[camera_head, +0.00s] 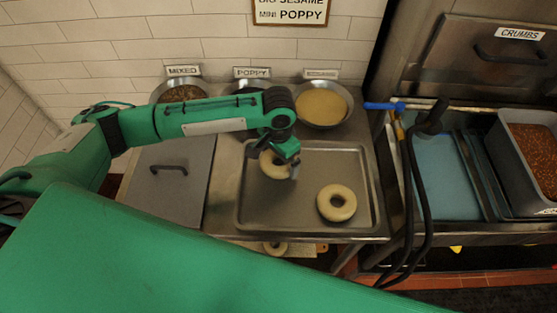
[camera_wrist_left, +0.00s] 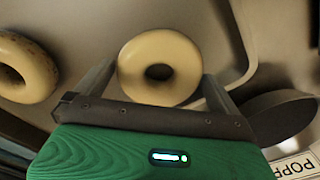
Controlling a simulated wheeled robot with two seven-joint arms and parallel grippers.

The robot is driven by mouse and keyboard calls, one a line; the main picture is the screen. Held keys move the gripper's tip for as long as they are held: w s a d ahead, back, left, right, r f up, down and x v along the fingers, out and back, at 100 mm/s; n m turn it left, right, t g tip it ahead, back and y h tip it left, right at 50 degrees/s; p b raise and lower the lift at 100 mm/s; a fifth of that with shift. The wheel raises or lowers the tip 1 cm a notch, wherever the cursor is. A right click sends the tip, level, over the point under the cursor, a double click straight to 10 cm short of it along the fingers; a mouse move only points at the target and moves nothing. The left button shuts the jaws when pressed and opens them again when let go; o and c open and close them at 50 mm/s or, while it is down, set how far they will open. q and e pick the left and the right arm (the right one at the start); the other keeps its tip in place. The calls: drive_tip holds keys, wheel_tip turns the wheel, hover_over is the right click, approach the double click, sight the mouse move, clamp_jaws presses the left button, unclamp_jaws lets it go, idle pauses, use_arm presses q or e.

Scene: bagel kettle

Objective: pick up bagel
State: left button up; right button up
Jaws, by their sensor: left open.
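A pale ring-shaped bagel (camera_head: 269,170) lies on the metal tray (camera_head: 300,151), partly hidden by my left gripper. A second pale bagel (camera_head: 338,215) lies on the same tray, lower right of the first. My left gripper (camera_head: 285,168) is over the first bagel. In the left wrist view my left gripper (camera_wrist_left: 160,74) is open, with one finger on each side of the first bagel (camera_wrist_left: 160,44); whether they touch it I cannot tell. The second bagel (camera_wrist_left: 38,72) shows at the left edge there. My right gripper is not in view.
Round bowls stand behind the tray, including the sesame bowl (camera_head: 322,104) and the mixed bowl (camera_head: 182,92). A grey lid with a handle (camera_head: 169,170) is left of the tray. Black hoses (camera_head: 421,200) hang at the right.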

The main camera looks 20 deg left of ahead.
use_arm(q)
drive_tip(key=c, duration=0.7)
drive_tip(key=shift+o, duration=0.2)
drive_tip(key=shift+r, duration=0.1)
wheel_tip(320, 180, up, 20)
drive_tip(key=b, duration=0.1)
drive_tip(key=shift+b, duration=0.35)
